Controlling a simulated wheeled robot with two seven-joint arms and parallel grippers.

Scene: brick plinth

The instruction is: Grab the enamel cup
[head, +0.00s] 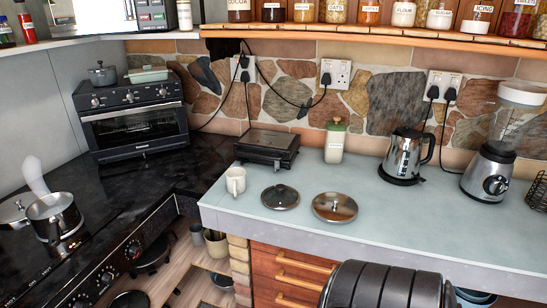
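A small cream-white cup (238,177), the only cup that I can make out, stands upright near the left end of the pale grey-blue counter (420,212). It is close to the counter's left front edge, and nothing covers it. Neither of my grippers shows in the head view, so I cannot see whether they are open or shut.
Two lids, one glass (280,197) and one copper-coloured (335,207), lie right of the cup. A black grill (267,147) stands behind it. A kettle (405,156) and blender (490,160) stand right. A dark ribbed rounded shape (385,286) blocks the bottom centre.

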